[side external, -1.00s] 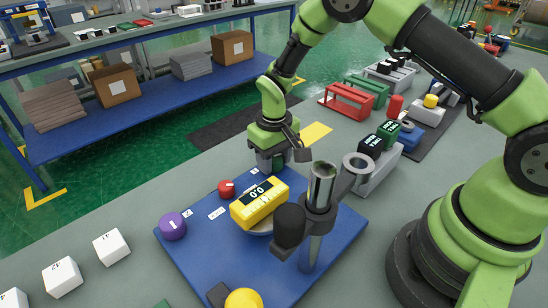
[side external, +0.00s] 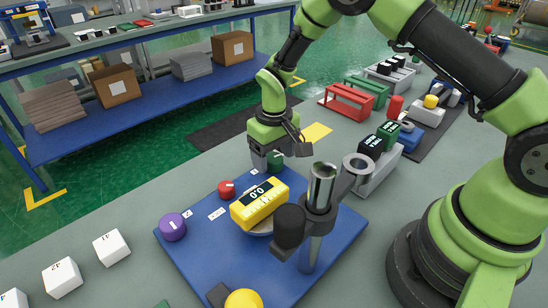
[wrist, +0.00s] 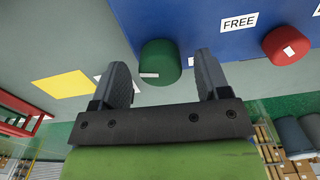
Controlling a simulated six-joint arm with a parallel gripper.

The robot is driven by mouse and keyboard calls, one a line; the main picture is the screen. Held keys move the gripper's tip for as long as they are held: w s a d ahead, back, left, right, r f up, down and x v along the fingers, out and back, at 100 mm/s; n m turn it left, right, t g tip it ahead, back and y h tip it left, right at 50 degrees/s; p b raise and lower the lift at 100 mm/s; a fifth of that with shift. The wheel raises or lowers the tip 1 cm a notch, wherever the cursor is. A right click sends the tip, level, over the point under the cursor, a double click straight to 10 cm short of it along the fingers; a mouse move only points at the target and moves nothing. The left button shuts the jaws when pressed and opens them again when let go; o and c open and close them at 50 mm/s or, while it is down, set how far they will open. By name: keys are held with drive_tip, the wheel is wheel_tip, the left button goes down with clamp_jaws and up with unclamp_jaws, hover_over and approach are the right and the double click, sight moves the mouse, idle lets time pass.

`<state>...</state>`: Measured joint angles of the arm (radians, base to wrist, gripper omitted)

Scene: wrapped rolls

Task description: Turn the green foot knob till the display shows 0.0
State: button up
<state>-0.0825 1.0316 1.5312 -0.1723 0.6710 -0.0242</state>
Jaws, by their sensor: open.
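The green foot knob (side external: 274,161) stands at the back corner of the blue plate (side external: 205,244), just under my gripper (side external: 265,164). In the wrist view the green knob (wrist: 160,62) appears between the tips of my open gripper (wrist: 160,72), with clear gaps on both sides. A white mark shows on its top edge. The fingers look raised clear of it, but the exact height is hard to judge. The yellow display box (side external: 258,206) sits mid-plate; its small dark display appears to read 0.0.
A red knob (side external: 227,189) and a purple knob (side external: 172,227) sit along the plate's edge, and a yellow one (side external: 243,299) at the front. A grey post with a metal tube (side external: 321,185) rises right of the display. A FREE label (wrist: 239,22) lies between the green and red knobs.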

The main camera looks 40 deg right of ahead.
wheel_tip(320, 180, up, 9)
drive_tip(key=shift+f, duration=0.1)
idle(0.3)
wheel_tip(320, 180, up, 8)
drive_tip(key=f+t, duration=0.1)
drive_tip(key=t, duration=0.1)
hover_over(274, 158)
drive_tip(key=s, duration=0.2)
drive_tip(key=s+r+m+t+y, duration=0.2)
drive_tip(key=s+r+t, duration=0.1)
drive_tip(key=s+r, duration=0.85)
drive_tip(key=s+m+t, duration=0.1)
drive_tip(key=s+t, duration=0.1)
drive_tip(key=s, duration=0.6)
drive_tip(key=shift+s+d, duration=0.2)
drive_tip(key=shift+s, duration=0.05)
idle(1.3)
